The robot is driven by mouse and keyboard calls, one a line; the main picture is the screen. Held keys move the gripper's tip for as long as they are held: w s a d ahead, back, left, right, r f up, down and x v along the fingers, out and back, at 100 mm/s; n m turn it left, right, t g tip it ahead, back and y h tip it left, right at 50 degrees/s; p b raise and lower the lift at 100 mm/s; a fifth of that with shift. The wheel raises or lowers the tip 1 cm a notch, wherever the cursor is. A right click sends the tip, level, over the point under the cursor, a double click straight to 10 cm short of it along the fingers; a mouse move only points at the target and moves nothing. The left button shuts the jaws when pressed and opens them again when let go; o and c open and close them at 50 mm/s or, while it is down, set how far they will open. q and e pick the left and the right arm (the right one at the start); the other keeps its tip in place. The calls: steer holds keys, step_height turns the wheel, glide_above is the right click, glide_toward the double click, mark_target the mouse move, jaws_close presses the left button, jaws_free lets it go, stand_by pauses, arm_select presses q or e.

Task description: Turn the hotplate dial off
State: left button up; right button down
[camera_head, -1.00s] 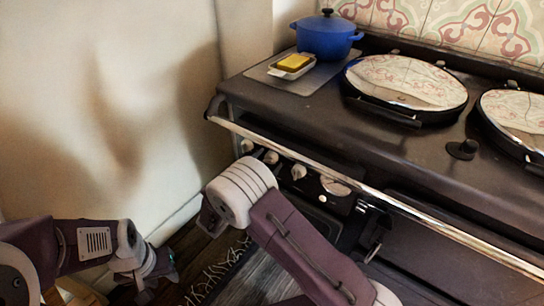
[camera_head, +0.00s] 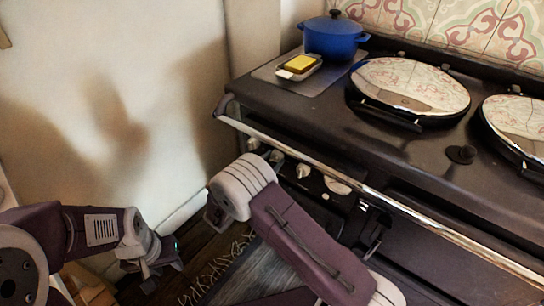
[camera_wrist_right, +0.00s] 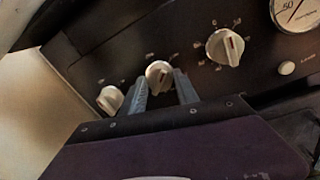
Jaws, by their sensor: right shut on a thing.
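The range's front panel has three white dials in the right wrist view: a left dial (camera_wrist_right: 110,99), a middle dial (camera_wrist_right: 158,74) and a right dial (camera_wrist_right: 226,46). My right gripper (camera_wrist_right: 162,88) is shut on the middle dial, one grey finger on each side. I cannot read which dial is the hotplate's. In the head view, the right gripper is hidden behind its own arm, and a white dial (camera_head: 303,170) shows beside that arm. My left gripper (camera_head: 168,266) hangs low near the floor, away from the range; its jaws are unclear.
A chrome rail (camera_head: 330,171) runs along the front edge of the range (camera_head: 400,150), above the dials. A white gauge (camera_wrist_right: 296,10) is right of the dials. A blue pot (camera_head: 333,38) and a butter dish (camera_head: 298,68) stand on top. A wall (camera_head: 100,100) is at left.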

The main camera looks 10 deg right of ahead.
steer(key=n+p, duration=0.4)
steer(key=shift+r+n, duration=0.2)
steer(key=shift+n, duration=0.1)
steer(key=n+p, duration=0.2)
steer(key=shift+f+n+g, duration=0.1)
steer(key=shift+n+g, duration=0.3)
steer(key=shift+f+n+p, duration=0.1)
steer(key=shift+n+p, duration=0.65)
steer(key=shift+n, duration=0.15)
steer(key=c, duration=0.9)
jaws_free()
